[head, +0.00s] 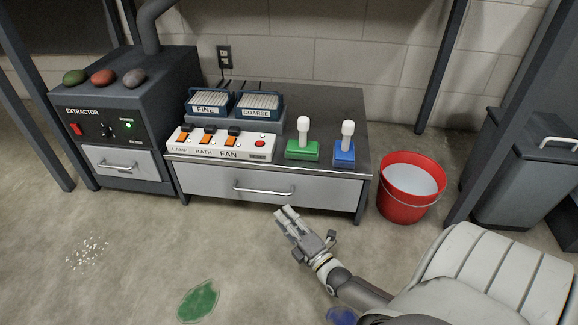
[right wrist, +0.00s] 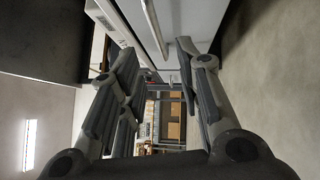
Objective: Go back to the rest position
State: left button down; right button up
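My right gripper (head: 290,217) is in front of the low grey cabinet (head: 320,202), over the concrete floor, and points towards the drawer front. In the right wrist view my right gripper (right wrist: 156,58) has its fingers apart with nothing between them. The drawer (head: 240,187) with a bar handle is closed. My left gripper is not in view.
On the cabinet stand a switch panel (head: 220,144), blue-framed racks (head: 258,104), a green-based lever (head: 302,150) and a blue-based lever (head: 345,153). A red bucket (head: 402,212) stands to the right. An extractor (head: 130,125) stands left. A green patch (head: 198,300) marks open floor.

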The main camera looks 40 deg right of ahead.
jog(key=shift+s, duration=0.6)
jog(key=shift+a, duration=0.1)
